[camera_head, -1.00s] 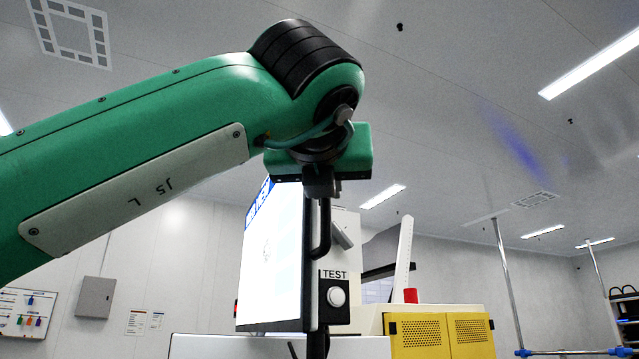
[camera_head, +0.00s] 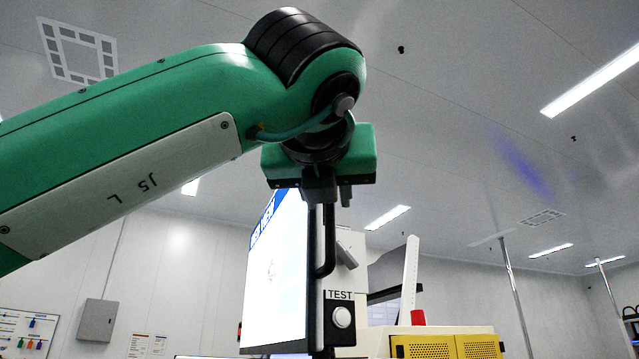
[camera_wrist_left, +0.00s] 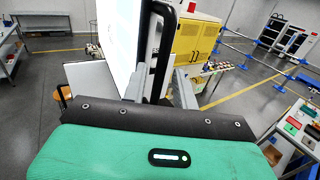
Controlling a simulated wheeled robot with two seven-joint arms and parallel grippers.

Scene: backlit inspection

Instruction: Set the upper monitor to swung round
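The upper monitor (camera_head: 274,285) has a bright white screen with a blue strip on top. It stands turned, seen at a slant, and also fills the upper middle of the left wrist view (camera_wrist_left: 119,38). A black bar handle (camera_head: 329,245) runs upright along its right edge; it also shows in the left wrist view (camera_wrist_left: 166,50). My left gripper (camera_head: 332,198) is at the handle's top. In the left wrist view its two grey fingers (camera_wrist_left: 160,85) stand apart, on either side of the handle. Whether either finger touches it is unclear. My right gripper is in no view.
A black TEST box with a white button (camera_head: 341,317) sits below the handle. A yellow cabinet (camera_head: 435,347) with a red cap (camera_head: 418,317) stands right and behind. A table with coloured items (camera_wrist_left: 300,130) shows at right in the left wrist view. Open floor lies at left.

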